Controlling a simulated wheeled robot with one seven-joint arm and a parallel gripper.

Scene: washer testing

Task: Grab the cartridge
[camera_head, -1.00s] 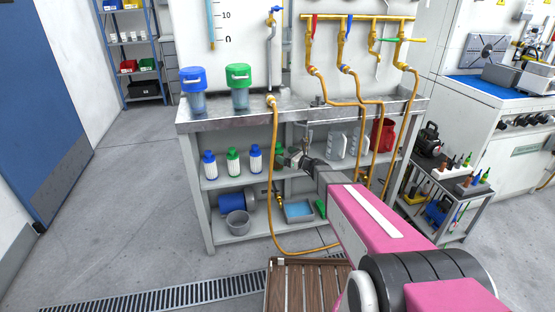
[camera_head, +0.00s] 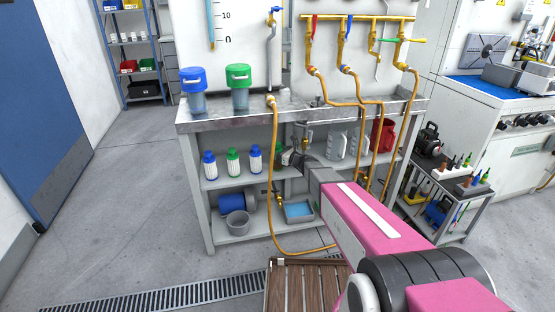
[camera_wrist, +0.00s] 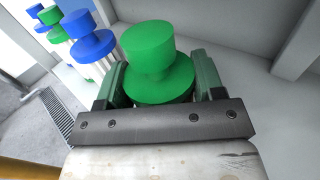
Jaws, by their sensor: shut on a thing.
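A cartridge with a green cap (camera_wrist: 150,70) stands between the fingers of my gripper (camera_wrist: 160,80) in the wrist view. The fingers are shut on it, one on each side just under the wide cap. Its lower body is hidden behind the gripper. In the head view my gripper (camera_head: 288,158) is at the upper shelf of the bench, and the held cartridge is mostly hidden there. To its left a blue-capped cartridge (camera_head: 255,158), a green-capped cartridge (camera_head: 233,162) and another blue-capped cartridge (camera_head: 209,164) stand in a row.
The bench top (camera_head: 225,116) is above my gripper. A hose (camera_head: 272,190) hangs in front of the shelf, left of my arm. Clear jugs (camera_head: 337,143) and a red jug (camera_head: 383,134) stand to the right.

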